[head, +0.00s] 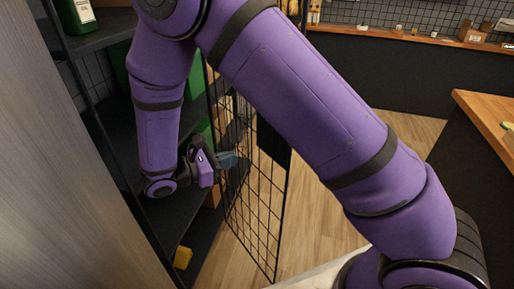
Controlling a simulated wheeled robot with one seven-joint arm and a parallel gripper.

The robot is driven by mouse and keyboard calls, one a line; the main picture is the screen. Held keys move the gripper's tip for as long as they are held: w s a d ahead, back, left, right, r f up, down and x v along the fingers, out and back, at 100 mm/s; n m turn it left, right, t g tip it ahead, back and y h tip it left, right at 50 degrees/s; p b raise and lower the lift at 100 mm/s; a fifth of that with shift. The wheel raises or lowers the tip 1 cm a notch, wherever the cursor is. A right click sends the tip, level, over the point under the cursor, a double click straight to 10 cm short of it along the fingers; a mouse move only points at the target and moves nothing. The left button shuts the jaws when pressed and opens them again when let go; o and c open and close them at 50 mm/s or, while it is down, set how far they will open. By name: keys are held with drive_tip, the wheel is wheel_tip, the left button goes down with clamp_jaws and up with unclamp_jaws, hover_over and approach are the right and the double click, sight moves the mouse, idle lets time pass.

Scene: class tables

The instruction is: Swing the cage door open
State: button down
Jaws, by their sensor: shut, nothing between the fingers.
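The cage door (262,215) is a black wire-mesh panel in a thin dark frame, in the middle of the head view. It stands swung out from the dark shelving at an angle, with wooden floor showing through its mesh. A dark plate (272,146) shows at its right edge. My gripper (231,160) is shut and empty, with its bluish fingers pointing right at the left part of the mesh. I cannot tell whether the fingers touch the mesh. My purple arm hides the door's top.
Dark shelves (182,215) stand at the left, with a yellow item (182,257) low down. A grey-brown panel (60,170) fills the left foreground. A wooden-topped counter (490,110) is at the right. Wooden floor (315,215) is clear right of the door.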

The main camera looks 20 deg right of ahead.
sight(267, 148)
wheel_tip(267, 148, down, 4)
drive_tip(key=a+n+t, duration=0.2)
drive_tip(key=a, duration=0.1)
drive_tip(key=shift+h, duration=0.4)
drive_tip(key=x, duration=1.4)
drive_tip(key=shift+w+d+r, duration=0.1)
drive_tip(key=shift+w+r, duration=0.1)
drive_tip(key=shift+w, duration=0.25)
